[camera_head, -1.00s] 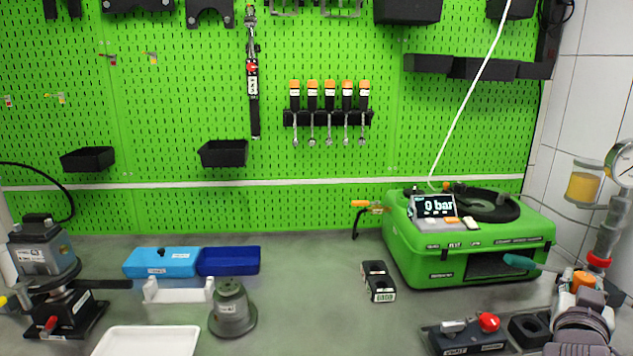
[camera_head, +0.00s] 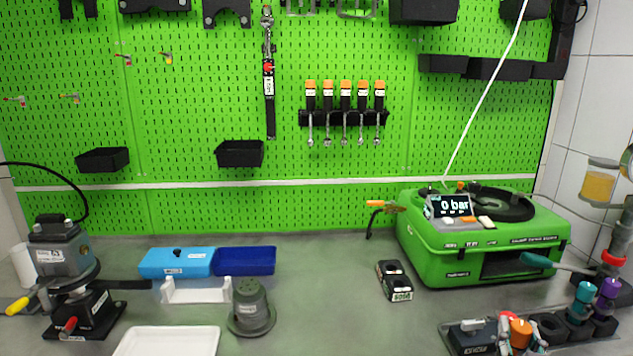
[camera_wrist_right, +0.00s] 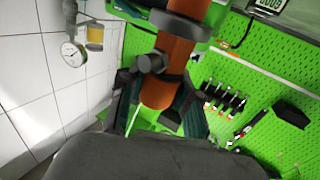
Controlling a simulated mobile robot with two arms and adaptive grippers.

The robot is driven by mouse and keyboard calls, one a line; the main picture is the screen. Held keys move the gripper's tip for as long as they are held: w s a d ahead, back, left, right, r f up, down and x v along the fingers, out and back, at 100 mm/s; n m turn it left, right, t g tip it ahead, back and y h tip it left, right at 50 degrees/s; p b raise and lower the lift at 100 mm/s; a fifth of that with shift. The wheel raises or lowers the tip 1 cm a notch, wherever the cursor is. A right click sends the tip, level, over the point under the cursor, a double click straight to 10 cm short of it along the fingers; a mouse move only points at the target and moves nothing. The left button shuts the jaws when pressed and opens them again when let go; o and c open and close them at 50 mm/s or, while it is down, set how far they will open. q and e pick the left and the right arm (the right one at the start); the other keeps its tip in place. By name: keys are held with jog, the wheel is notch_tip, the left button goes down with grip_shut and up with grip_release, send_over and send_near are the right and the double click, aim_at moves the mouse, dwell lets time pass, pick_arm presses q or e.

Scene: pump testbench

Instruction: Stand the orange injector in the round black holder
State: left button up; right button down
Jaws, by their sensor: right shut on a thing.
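The orange injector (camera_head: 521,332) is at the lower right of the head view, just left of the round black holder (camera_head: 548,324). The holder's round opening looks empty. In the right wrist view the orange injector (camera_wrist_right: 176,60) with dark grey fittings runs between the gripper's fingers (camera_wrist_right: 165,108). The injector's lower end and its height above the table cannot be made out. My left gripper is not in view.
A teal injector (camera_head: 584,294) and a purple injector (camera_head: 607,290) stand right of the holder. The green pump case (camera_head: 480,262) is behind.

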jog(key=s+a+f+n+y, duration=0.1)
jog(key=a+f+n+y, duration=0.1)
jog(key=a, duration=0.5)
jog(key=s+a+f+n+t+y, duration=0.1)
jog(key=s+a+f+n+y, duration=0.1)
jog(key=a+f+y, duration=0.2)
jog(key=a+f, duration=0.1)
jog(key=a, duration=0.1)
jog(key=shift+s+a+f+y, duration=0.15)
jog(key=shift+s+a+y, duration=0.05)
jog(key=shift+a+y, duration=0.2)
